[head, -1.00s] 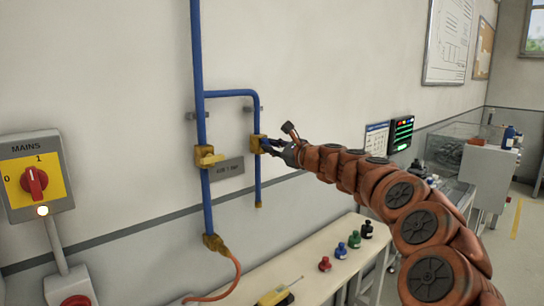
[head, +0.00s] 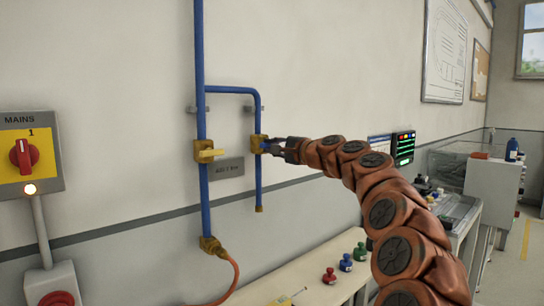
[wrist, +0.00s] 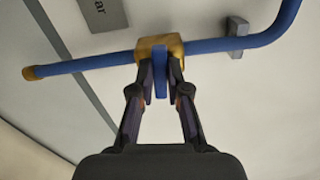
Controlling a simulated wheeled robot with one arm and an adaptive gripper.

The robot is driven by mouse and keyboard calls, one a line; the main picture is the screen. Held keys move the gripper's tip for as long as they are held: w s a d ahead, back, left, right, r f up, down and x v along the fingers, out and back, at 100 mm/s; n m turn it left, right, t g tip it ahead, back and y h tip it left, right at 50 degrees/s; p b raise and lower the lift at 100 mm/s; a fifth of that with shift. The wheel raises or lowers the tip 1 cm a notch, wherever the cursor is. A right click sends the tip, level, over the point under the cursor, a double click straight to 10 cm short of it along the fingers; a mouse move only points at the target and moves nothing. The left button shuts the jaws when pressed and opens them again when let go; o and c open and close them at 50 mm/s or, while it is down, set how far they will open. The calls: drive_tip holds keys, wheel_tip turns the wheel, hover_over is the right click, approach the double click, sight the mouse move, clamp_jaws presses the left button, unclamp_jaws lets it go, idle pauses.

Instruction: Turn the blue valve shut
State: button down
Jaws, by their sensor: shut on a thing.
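The blue valve has a brass body (head: 257,144) on the thin side-branch pipe. Its blue handle (wrist: 160,75) shows in the wrist view between my fingertips, lying across the line of the pipe in that picture. My gripper (head: 270,146) reaches it from the right in the head view, and in the wrist view my gripper (wrist: 161,84) is shut on the handle with one finger on each side. In the head view my fingers largely hide the handle.
A mains switch (head: 22,157) is at left.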

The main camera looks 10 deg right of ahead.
drive_tip(key=shift+f+n+b, duration=0.2)
drive_tip(key=shift+n+b, duration=0.25)
drive_tip(key=shift+n, duration=0.05)
drive_tip(key=shift+r, duration=0.1)
drive_tip(key=c, duration=1.1)
unclamp_jaws()
drive_tip(key=shift+c, duration=0.2)
drive_tip(key=shift+v, duration=1.2)
drive_tip(key=v, duration=0.9)
drive_tip(key=shift+s+d, duration=0.15)
drive_tip(key=shift+s, duration=0.15)
